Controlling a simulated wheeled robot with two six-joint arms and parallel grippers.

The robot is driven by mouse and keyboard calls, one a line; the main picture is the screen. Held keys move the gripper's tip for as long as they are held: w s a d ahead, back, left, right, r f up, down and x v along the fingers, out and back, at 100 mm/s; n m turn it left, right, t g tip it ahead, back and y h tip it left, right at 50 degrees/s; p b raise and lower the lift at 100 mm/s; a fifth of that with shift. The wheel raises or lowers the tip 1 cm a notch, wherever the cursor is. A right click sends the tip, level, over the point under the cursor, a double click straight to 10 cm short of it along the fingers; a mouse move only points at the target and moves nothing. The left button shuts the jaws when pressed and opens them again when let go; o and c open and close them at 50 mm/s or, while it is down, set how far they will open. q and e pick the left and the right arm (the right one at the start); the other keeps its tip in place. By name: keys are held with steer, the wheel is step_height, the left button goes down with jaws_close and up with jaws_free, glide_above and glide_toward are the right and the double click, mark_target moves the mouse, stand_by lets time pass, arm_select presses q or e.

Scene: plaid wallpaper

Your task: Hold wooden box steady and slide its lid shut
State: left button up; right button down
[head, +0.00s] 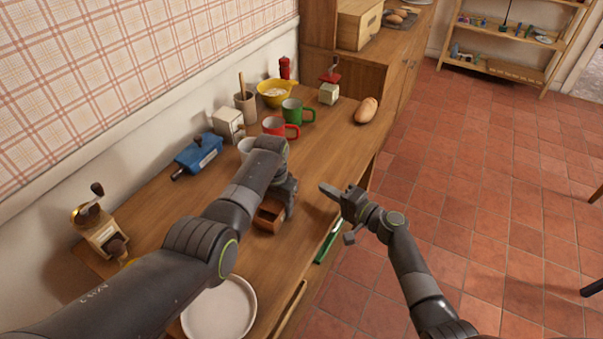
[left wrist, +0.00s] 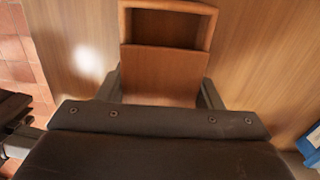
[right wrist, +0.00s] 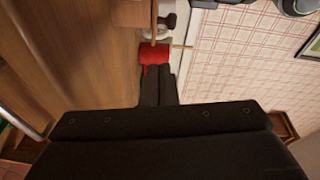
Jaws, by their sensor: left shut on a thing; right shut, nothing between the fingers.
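The small wooden box (head: 268,217) stands on the wooden table near its front edge. In the left wrist view its raised rim (left wrist: 211,30) frames an open part, and a flat brown lid panel (left wrist: 165,72) covers the part nearer my gripper, so the box is partly open. My left gripper (head: 284,198) is shut on the box, one finger along each side. My right gripper (head: 328,189) is shut and empty, raised in the air to the right of the box and apart from it. The box's near end is hidden by my left gripper in the left wrist view.
Behind are a blue item (head: 198,153), red mug (head: 273,126), green mug (head: 293,111), yellow bowl (head: 275,91) and coffee grinder (head: 100,235). Bread (head: 366,110) sits far right.

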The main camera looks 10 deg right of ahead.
steer(key=shift+n+y, duration=0.6)
steer(key=shift+y, duration=0.3)
steer(key=shift+w+d+r, duration=0.25)
steer(key=shift+w+d, duration=0.05)
steer(key=shift+w, duration=0.25)
steer(key=shift+w+d+r, duration=0.25)
steer(key=shift+w, duration=0.3)
steer(key=shift+w+d+r, duration=0.25)
steer(key=shift+w+d, duration=0.05)
steer(key=shift+w, duration=0.25)
steer(key=x, duration=1)
steer(key=shift+s, duration=0.15)
steer(key=shift+s+a+f, duration=0.15)
steer(key=shift+s+a, duration=0.1)
steer(key=shift+s, duration=0.1)
steer(key=shift+s+a+f, duration=0.1)
steer(key=shift+s+a, duration=0.2)
steer(key=shift+s, duration=0.4)
steer(key=shift+s+a+f, duration=0.1)
steer(key=shift+s+a, duration=0.2)
steer(key=shift+s, duration=0.45)
steer(key=shift+s+a, duration=0.1)
steer(key=shift+s, duration=0.1)
steer(key=shift+s+a, duration=0.45)
steer(key=shift+s, duration=0.2)
steer(key=shift+s+a, duration=0.45)
steer(key=shift+s, duration=0.25)
